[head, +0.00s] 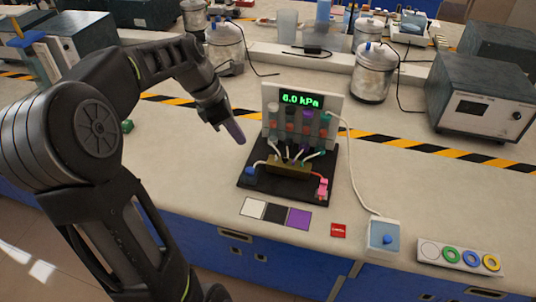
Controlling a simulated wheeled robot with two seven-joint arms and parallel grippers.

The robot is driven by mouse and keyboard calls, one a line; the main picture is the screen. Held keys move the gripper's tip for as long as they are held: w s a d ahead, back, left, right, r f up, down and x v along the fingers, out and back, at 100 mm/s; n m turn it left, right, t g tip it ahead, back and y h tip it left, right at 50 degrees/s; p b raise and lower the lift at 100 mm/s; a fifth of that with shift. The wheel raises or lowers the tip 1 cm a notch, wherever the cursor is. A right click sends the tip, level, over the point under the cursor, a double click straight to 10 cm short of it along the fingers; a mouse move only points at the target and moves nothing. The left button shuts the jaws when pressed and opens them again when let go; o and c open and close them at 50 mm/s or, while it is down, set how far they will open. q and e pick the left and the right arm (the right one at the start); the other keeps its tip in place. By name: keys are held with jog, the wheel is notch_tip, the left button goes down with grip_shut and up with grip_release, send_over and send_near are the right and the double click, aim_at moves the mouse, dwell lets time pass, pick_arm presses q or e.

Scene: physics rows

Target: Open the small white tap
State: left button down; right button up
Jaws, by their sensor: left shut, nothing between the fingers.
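A small rig stands on the bench, with a pale upright panel (334,104) on a black base (252,184). Its green display (301,100) reads 6.0 kPa. Below the display is a row of small coloured fittings, and white, dark and purple tubes run down to a brass-coloured block (289,169). The parts are too small for me to tell which one is the white tap. My left gripper (238,134) is shut and empty, pointing down to the left of the panel and apart from it. My right gripper is not in view.
White, black and purple cards (276,213) lie in front of the rig. Jars (374,72) and a grey instrument (480,100) stand behind.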

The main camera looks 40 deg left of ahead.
aim_at(273, 162)
pick_arm(q)
jog(key=shift+f, duration=0.1)
jog(key=x, duration=1)
jog(key=shift+s, duration=0.1)
jog(key=shift+w+d+p, duration=0.55)
jog(key=shift+w+d, duration=0.75)
jog(key=shift+w, duration=0.3)
